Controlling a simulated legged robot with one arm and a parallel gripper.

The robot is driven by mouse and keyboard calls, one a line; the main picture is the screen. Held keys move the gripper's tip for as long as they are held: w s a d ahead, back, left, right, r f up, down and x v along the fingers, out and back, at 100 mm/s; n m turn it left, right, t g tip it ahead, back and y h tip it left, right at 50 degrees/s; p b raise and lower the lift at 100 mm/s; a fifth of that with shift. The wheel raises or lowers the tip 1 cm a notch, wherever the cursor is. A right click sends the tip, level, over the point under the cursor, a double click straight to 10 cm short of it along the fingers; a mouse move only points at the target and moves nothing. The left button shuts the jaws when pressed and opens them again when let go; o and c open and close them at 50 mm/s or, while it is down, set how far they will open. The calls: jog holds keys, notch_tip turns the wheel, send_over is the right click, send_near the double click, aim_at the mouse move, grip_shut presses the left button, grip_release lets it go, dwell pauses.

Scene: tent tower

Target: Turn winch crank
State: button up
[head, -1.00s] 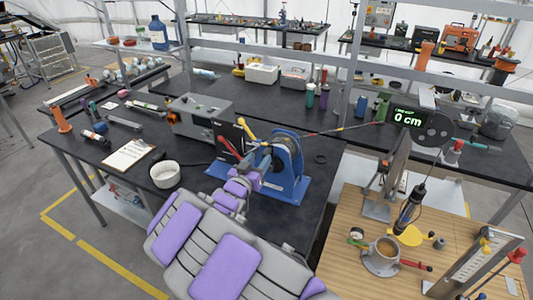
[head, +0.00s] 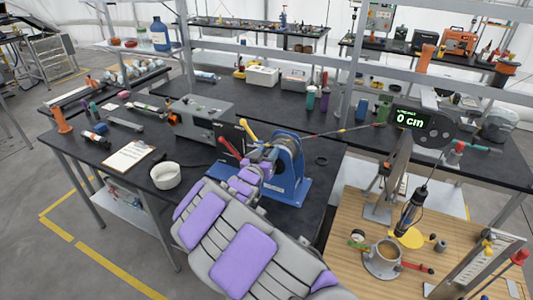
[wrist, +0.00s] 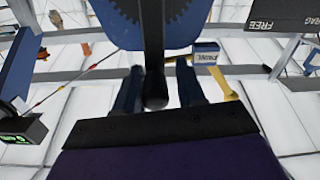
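The blue winch (head: 293,180) stands on the black table, with a rope running from it to the right. In the wrist view its blue side and toothed gear (wrist: 150,18) fill the top. A dark crank arm comes down to a rounded black knob (wrist: 155,92). My gripper (wrist: 158,88) has one finger on each side of this knob, with narrow gaps visible, so it looks open around it. In the head view my gripper (head: 264,170) is at the winch's near left side, and the crank is mostly hidden. The display (head: 410,120) reads 0 cm.
A white bowl (head: 166,176) and a clipboard (head: 129,156) lie further left.

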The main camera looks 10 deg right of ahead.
jog(key=shift+d, duration=0.55)
jog(key=shift+c, duration=1.4)
jog(key=shift+w+a+f, duration=0.1)
jog(key=shift+a, duration=0.1)
grip_shut()
jog(key=shift+a, duration=0.1)
jog(key=shift+f, duration=0.2)
